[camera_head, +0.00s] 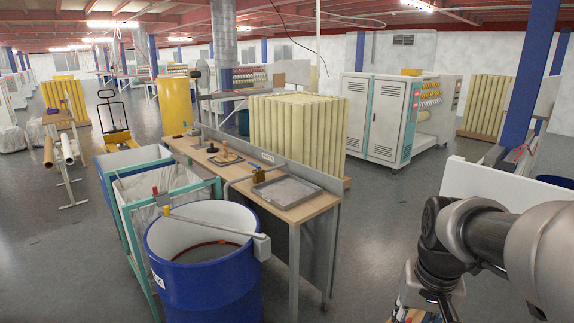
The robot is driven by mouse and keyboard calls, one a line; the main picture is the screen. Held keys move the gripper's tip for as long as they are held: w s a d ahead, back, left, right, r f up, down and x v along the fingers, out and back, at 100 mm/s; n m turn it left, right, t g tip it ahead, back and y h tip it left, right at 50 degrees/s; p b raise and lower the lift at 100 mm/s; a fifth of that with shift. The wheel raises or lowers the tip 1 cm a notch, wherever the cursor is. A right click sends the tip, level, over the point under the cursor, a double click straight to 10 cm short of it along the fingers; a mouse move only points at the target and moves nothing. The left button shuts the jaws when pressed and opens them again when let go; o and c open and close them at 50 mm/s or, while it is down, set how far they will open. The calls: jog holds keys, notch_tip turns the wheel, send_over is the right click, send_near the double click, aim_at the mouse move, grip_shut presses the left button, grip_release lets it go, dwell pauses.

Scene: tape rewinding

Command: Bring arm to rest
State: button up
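My arm (490,232) shows at the lower right, with dark and grey links bent downward. Its lower end goes down past the bottom edge of the picture near the right. Only a small part near my gripper (425,305) shows there, and the fingertips cannot be made out. Whether anything is held cannot be seen. The arm is apart from the workbench (255,180) in the middle.
A blue drum (205,285) stands front left, beside bins with teal frames (119,235). A tray (287,191) lies on the bench. Tall yellow tubes (297,130) stand behind. A white machine (385,115) is further back. Grey floor between bench and arm is clear.

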jog(key=s+a+n+t+b, duration=0.1)
jog(key=s+a, duration=0.3)
jog(key=s, duration=0.3)
jog(key=s+a+n+t+b, duration=0.2)
jog(key=s+a, duration=0.2)
jog(key=s, duration=0.4)
jog(key=shift+s+a+f+n, duration=0.2)
jog(key=shift+a+f+n, duration=0.1)
jog(key=shift+f, duration=0.15)
jog(key=shift+d, duration=0.15)
